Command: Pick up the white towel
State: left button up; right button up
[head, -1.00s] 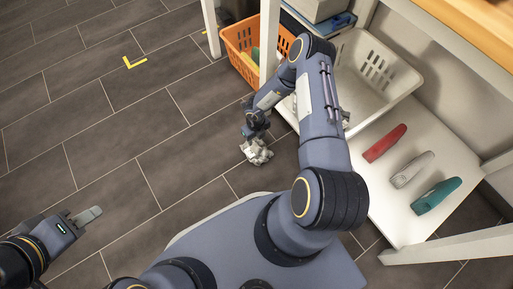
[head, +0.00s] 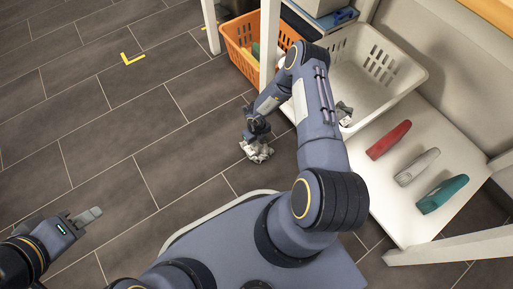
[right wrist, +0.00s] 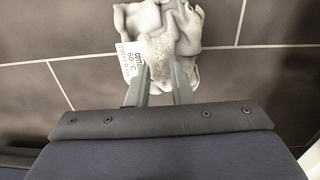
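The white towel (head: 257,153) lies crumpled on the dark tiled floor near the middle of the head view. It also shows in the right wrist view (right wrist: 200,28), with a printed label at its left side. My right gripper (head: 256,141) points down onto the towel. In the right wrist view its two fingers (right wrist: 161,75) are close together with a bunched fold of towel between them. The towel still appears to touch the floor.
An orange basket (head: 238,37) and a white basket (head: 398,72) stand beyond my right arm. Red (head: 388,140), grey (head: 417,167) and teal (head: 442,194) bottles lie on a white low shelf (head: 385,205). A white table leg (head: 269,50) stands behind the towel. The floor at left is clear.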

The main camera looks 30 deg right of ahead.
grip_shut()
jog(key=shift+r, duration=0.15)
jog(key=shift+r+p, duration=0.4)
jog(key=shift+r, duration=0.2)
jog(key=s+a+r+p, duration=0.2)
jog(key=s+r, duration=0.9)
jog(key=s, duration=0.2)
jog(key=shift+s+a+r+p, duration=0.25)
jog(key=shift+s+r+p, duration=0.05)
jog(key=shift+s+p, duration=0.1)
jog(key=shift+s, duration=0.1)
